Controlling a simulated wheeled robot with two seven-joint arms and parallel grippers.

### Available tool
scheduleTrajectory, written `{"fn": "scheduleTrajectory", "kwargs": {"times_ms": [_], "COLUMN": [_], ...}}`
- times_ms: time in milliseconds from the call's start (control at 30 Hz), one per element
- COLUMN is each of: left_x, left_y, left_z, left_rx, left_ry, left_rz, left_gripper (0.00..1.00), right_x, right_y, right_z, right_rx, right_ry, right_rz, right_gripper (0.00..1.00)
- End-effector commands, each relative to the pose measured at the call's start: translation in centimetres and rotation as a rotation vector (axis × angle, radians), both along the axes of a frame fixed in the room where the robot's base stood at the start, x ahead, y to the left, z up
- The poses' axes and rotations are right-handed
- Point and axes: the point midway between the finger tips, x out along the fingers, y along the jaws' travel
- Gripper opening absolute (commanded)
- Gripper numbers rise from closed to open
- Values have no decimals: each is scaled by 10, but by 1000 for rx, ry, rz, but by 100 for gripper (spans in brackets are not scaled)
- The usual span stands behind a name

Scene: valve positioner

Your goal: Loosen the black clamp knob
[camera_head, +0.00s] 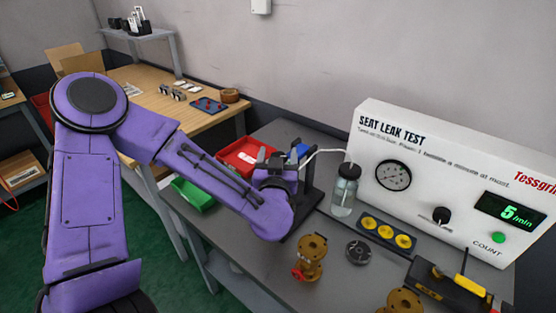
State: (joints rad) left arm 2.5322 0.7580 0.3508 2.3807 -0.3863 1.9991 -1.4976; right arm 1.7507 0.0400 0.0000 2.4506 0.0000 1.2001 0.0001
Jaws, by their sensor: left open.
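My left gripper (276,155) is open, beside a dark upright stand (313,182) on the grey bench. My purple forearm and wrist cover part of this stand. I cannot make out a clamp knob there; it may be hidden behind my gripper or wrist. A black knob (440,215) shows on the front of the white seat leak test panel (378,128), well to the right of my gripper, but I cannot tell it is a clamp knob. My right gripper is not in view.
The grey bench (334,270) holds a clear bottle (344,190), a brass valve (310,256), a dark round part (358,251), a tray of yellow discs (366,224) and a black-and-yellow device (445,287). Red (236,163) and green (192,196) bins stand left of my wrist.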

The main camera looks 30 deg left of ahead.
Motion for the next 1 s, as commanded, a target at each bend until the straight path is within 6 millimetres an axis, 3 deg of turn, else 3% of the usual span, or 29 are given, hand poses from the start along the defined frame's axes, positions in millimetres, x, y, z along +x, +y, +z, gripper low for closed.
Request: {"fn": "scheduleTrajectory", "kwargs": {"times_ms": [267,433,767,1000], "left_x": [3,3,3,3], "left_y": [2,2,1,0], "left_z": [0,0,0,1], "left_rx": [1,1,4,7], "left_ry": [0,0,0,-1], "left_rz": [0,0,29,157], "left_gripper": [71,19,19,19], "right_x": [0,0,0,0], "right_y": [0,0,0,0], "right_z": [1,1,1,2], "right_rx": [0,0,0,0], "right_ry": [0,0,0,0], "right_rz": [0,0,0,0], "right_gripper": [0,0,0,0]}}
